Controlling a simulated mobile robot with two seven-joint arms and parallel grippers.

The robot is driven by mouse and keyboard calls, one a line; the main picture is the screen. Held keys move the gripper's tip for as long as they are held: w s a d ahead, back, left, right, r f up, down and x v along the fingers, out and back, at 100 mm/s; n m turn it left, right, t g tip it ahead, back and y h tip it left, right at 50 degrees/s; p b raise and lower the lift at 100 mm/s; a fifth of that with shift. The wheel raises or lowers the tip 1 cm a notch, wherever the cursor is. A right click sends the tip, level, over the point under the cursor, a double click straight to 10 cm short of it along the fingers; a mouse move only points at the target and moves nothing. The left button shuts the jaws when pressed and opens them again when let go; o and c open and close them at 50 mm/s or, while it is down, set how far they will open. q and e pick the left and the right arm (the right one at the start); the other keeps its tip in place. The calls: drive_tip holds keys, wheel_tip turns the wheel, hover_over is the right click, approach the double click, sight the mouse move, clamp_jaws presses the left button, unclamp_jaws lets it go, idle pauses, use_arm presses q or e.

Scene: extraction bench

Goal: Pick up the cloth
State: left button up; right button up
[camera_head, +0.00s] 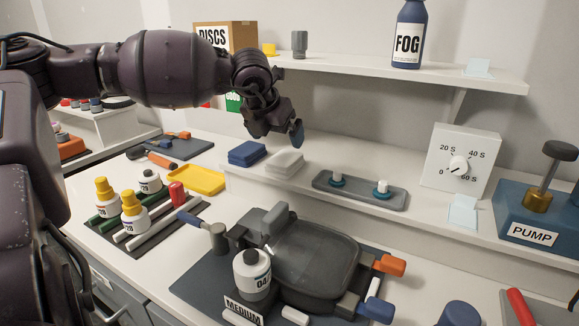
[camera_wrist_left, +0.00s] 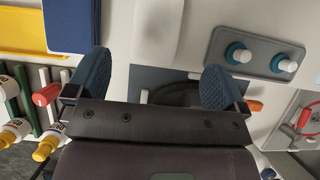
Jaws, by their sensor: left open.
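Two folded cloths lie side by side on the low shelf in the head view: a blue cloth (camera_head: 247,153) and a white cloth (camera_head: 285,162). In the wrist view the blue cloth (camera_wrist_left: 72,27) is at the upper left and the white cloth (camera_wrist_left: 158,30) at the top middle, beyond the fingertips. My left gripper (camera_head: 277,133) is above and just behind the cloths. It is open and empty, its blue-padded fingers (camera_wrist_left: 156,80) spread apart. My right gripper is not in view.
A grey tray (camera_head: 397,198) with two white-and-blue pieces is right of the cloths. A yellow tray (camera_head: 220,182) lies left. A dark lidded vessel (camera_head: 315,260) stands in front. The upper shelf (camera_head: 420,77) overhangs behind, holding a FOG bottle (camera_head: 408,35).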

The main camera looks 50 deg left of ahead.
sight(285, 157)
use_arm(q)
drive_tip(key=x, duration=0.3)
drive_tip(key=shift+f+b, duration=0.15)
drive_tip(key=shift+b, duration=0.25)
drive_tip(key=shift+w+a+f, duration=0.1)
drive_tip(key=shift+w+f, duration=0.05)
drive_tip(key=shift+f, duration=0.05)
drive_tip(key=b+x, duration=0.2)
drive_tip(key=x, duration=0.2)
drive_tip(key=shift+a+f, duration=0.2)
drive_tip(key=shift+f, duration=0.1)
drive_tip(key=shift+w+f, duration=0.15)
drive_tip(key=shift+r, duration=0.25)
drive_tip(key=shift+f, duration=0.3)
drive_tip(key=shift+c, duration=0.2)
drive_tip(key=c, duration=1)
